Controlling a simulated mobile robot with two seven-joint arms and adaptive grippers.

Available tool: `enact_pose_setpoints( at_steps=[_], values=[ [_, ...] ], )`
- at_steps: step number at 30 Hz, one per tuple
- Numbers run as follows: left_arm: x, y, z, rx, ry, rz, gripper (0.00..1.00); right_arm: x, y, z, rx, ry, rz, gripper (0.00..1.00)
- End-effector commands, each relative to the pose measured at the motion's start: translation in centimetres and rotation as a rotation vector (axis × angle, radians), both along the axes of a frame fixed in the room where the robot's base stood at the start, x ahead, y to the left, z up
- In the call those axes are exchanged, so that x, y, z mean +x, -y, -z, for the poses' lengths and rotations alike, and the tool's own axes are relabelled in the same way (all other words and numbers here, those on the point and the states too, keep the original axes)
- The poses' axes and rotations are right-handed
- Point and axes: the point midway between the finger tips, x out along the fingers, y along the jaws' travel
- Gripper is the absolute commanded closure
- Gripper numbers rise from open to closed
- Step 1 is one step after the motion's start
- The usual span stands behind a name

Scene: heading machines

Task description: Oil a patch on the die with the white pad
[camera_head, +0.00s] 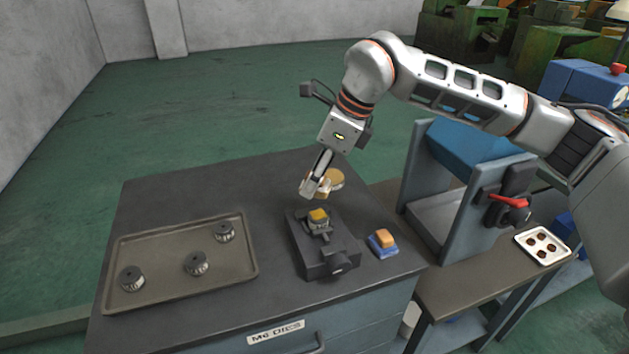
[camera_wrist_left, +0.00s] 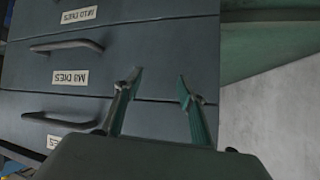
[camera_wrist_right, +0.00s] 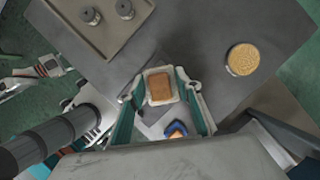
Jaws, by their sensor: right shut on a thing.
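My right gripper (camera_head: 311,189) is shut on the white pad (camera_wrist_right: 158,86), which has a brown block on its back. In the right wrist view the pad sits between the two fingers (camera_wrist_right: 161,92). The gripper is above the bench, behind the dark vise (camera_head: 325,258). The die (camera_head: 319,223) is clamped upright in the vise and shows a yellow top. The gripper and pad look apart from it. A round tan-topped tin (camera_wrist_right: 242,60) stands beyond the gripper. My left gripper (camera_wrist_left: 158,82) is open and empty in front of labelled drawers.
A tray (camera_head: 120,288) with three dark knurled round parts lies on the left of the bench. A blue pad with an orange block (camera_head: 383,242) lies right of the vise. A blue-grey press (camera_head: 440,185) and a small white tray (camera_head: 530,236) are further right.

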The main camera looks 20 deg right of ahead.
Motion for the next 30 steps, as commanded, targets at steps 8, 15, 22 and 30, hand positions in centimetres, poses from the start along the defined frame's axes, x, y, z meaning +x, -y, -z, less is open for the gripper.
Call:
enact_pose_setpoints(
  at_steps=[8, 15, 22, 30],
  values=[
    [0.2, 0.0, -2.1, 0.0, 0.004, 0.0, 0.6, 0.0, 0.0, -2.7, 0.0, 0.0, -0.001, 0.83],
    [0.3, 0.0, -2.2, 0.0, 0.005, 0.0, 0.6, 0.0, 0.0, -3.0, 0.0, 0.0, -0.001, 0.83],
    [0.2, 0.0, -2.1, 0.001, 0.002, 0.0, 0.6, 0.0, 0.0, -3.0, 0.0, 0.0, -0.001, 0.83],
    [0.3, 0.0, -2.1, 0.0, 0.003, 0.0, 0.6, 0.0, 0.0, -3.0, 0.0, 0.0, -0.002, 0.83]
  ],
)
